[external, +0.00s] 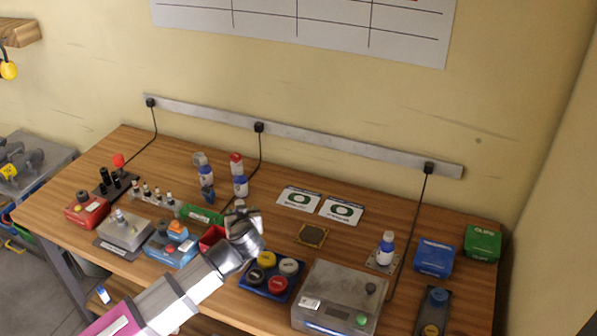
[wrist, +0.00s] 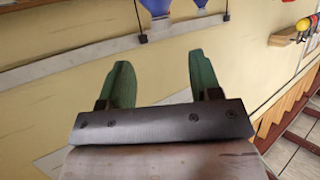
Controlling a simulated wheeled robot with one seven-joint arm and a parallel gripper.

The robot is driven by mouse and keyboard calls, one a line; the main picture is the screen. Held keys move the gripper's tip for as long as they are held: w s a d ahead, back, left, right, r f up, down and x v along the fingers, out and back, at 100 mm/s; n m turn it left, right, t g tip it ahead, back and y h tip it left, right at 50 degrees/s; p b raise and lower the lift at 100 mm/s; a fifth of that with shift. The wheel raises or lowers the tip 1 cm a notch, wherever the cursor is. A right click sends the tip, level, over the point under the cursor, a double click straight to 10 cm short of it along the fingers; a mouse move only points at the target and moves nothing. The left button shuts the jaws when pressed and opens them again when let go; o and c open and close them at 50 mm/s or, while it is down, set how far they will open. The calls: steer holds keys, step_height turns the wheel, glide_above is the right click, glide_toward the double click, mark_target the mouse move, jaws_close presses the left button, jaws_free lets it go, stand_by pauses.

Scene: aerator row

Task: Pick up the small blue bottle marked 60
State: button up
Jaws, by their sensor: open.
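Two tall bottles with blue parts stand at the back of the table in the external view: one grey-topped (external: 205,180), one red-topped (external: 239,178). A smaller white-and-blue bottle (external: 386,248) stands on a small plate at the right. The number 60 cannot be read on any of them. My gripper (external: 241,210) is above the middle of the table, in front of the red-topped bottle and apart from it. In the wrist view my gripper (wrist: 160,82) is open, with nothing between its green fingers. Blue-and-white shapes (wrist: 157,8) are cut off at that view's top edge.
A tray of round colored lids (external: 270,293) and a grey box device (external: 337,300) are right of my arm. Several small devices and a red box (external: 87,210) crowd the left. Blue (external: 434,258) and green (external: 482,243) boxes stand far right. Two cards (external: 341,210) lie at the back.

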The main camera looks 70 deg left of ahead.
mark_target(240, 203)
steer(key=x, duration=1.1)
steer(key=shift+a, duration=0.2)
steer(key=shift+s, duration=0.1)
jaws_close()
